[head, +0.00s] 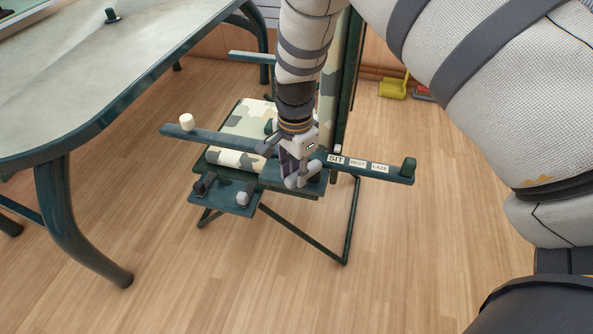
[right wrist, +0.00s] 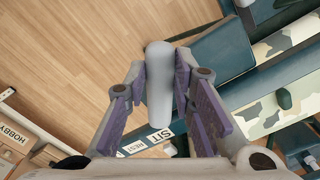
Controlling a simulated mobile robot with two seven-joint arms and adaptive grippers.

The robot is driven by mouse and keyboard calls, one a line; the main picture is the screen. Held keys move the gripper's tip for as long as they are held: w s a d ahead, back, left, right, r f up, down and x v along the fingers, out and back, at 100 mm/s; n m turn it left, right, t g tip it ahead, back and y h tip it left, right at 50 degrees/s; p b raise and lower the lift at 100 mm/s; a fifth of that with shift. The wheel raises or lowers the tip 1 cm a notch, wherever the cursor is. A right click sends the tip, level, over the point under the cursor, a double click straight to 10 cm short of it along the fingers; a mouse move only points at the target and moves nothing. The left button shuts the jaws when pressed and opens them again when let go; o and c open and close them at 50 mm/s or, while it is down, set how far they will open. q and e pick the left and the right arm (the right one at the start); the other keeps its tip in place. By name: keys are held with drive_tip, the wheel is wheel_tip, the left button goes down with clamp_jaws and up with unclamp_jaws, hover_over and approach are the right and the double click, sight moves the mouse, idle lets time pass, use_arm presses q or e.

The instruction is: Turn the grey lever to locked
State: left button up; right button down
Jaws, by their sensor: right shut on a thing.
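The grey lever (right wrist: 158,88) is a pale rounded bar between the purple pads of my right gripper (right wrist: 160,78) in the right wrist view. My right gripper (head: 294,178) is shut on it at the side of a folding camouflage chair (head: 243,120). In the head view the gripper hides most of the lever. A dark green bar (head: 385,172) beside the gripper bears labels SIT, REST and LAZE. No "locked" mark is readable. My left gripper is out of view.
A small plate (head: 222,200) left of the gripper carries a dark knob (head: 204,184) and a pale grey knob (head: 243,198). A white knob (head: 186,121) and a dark green knob (head: 409,166) stand at the bar's ends. A table (head: 110,70) is at left. Front floor is clear.

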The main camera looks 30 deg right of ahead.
drive_tip(key=shift+w+m, duration=0.6)
drive_tip(key=shift+m, duration=0.6)
drive_tip(key=shift+w+d+f+m, duration=0.1)
drive_tip(key=shift+w+m, duration=0.35)
drive_tip(key=shift+m, duration=0.45)
drive_tip(key=m, duration=0.1)
drive_tip(key=w+m+b, duration=0.1)
drive_tip(key=m, duration=0.1)
drive_tip(key=shift+w+d, duration=0.3)
drive_tip(key=shift+d, duration=0.05)
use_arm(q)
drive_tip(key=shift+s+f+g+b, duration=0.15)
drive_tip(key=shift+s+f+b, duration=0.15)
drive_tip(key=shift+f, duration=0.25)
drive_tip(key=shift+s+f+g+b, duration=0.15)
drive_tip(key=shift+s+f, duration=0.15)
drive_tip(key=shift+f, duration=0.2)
use_arm(e)
drive_tip(key=shift+w+d+m, duration=0.3)
drive_tip(key=shift+m, duration=0.65)
drive_tip(key=shift+w+d+m, duration=0.25)
drive_tip(key=shift+w+m, duration=0.05)
drive_tip(key=shift+m, duration=0.65)
drive_tip(key=c, duration=1.4)
unclamp_jaws()
drive_tip(key=shift+o, duration=0.2)
